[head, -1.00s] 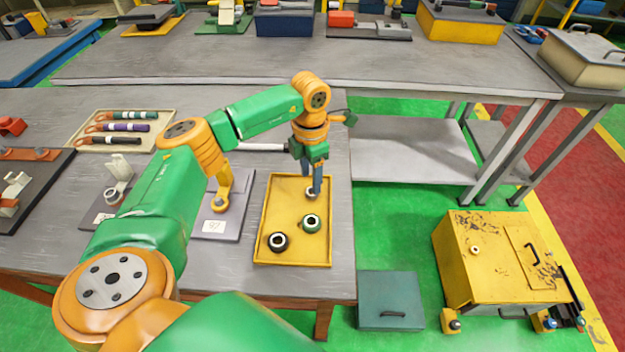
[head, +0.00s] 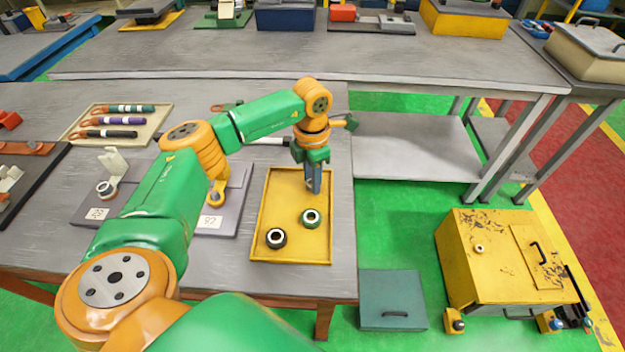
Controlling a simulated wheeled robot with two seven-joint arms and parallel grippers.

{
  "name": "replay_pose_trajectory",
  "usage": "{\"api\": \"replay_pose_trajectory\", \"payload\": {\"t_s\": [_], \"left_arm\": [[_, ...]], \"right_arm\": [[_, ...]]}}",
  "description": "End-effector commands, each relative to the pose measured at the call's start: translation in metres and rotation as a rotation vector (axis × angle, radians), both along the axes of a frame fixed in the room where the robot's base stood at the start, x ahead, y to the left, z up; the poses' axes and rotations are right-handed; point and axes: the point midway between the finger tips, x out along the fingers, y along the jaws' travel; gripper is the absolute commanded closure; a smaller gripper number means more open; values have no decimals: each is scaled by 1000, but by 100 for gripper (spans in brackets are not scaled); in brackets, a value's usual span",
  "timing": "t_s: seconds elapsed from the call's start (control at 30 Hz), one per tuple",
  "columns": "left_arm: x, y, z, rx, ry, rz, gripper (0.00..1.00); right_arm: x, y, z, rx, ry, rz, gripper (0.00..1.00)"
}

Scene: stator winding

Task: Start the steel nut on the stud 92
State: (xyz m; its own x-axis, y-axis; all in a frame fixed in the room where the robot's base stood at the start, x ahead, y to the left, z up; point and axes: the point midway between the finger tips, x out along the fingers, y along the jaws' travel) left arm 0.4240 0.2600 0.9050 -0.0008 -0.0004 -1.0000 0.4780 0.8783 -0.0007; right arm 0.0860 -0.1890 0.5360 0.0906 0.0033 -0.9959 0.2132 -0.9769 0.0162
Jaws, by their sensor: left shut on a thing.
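My left gripper (head: 313,189) is shut on the steel nut, over the upper part of the yellow tray (head: 258,215). The fingers hide most of the nut. The plate labelled 92 (head: 228,212) is left of the tray, partly behind my left arm. My right gripper is out of view.
A plate labelled 28 (head: 95,213) with a pale bracket (head: 113,160) stands further left. A beige tray (head: 150,122) holds several coloured cables. The table's right edge is just beyond the yellow tray. A yellow box (head: 470,265) and a teal box (head: 393,290) sit right.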

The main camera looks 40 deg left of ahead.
Motion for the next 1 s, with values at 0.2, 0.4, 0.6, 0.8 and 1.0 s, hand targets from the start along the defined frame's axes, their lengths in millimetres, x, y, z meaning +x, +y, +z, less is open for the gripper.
{"api": "replay_pose_trajectory", "payload": {"t_s": [0.2, 0.4, 0.6, 0.8, 1.0], "left_arm": [[0, 0, 31, 0, -1, 0, 100], [0, 0, 54, 0, 0, 0, 100], [0, 0, 76, 0, -1, 1, 100], [0, 0, 82, 0, -1, 1, 100], [0, -1, 81, 0, -1, -11, 100]], "right_arm": [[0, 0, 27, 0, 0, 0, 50], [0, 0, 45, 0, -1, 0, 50], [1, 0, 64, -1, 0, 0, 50], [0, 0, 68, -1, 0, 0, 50], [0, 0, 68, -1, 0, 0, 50]]}}
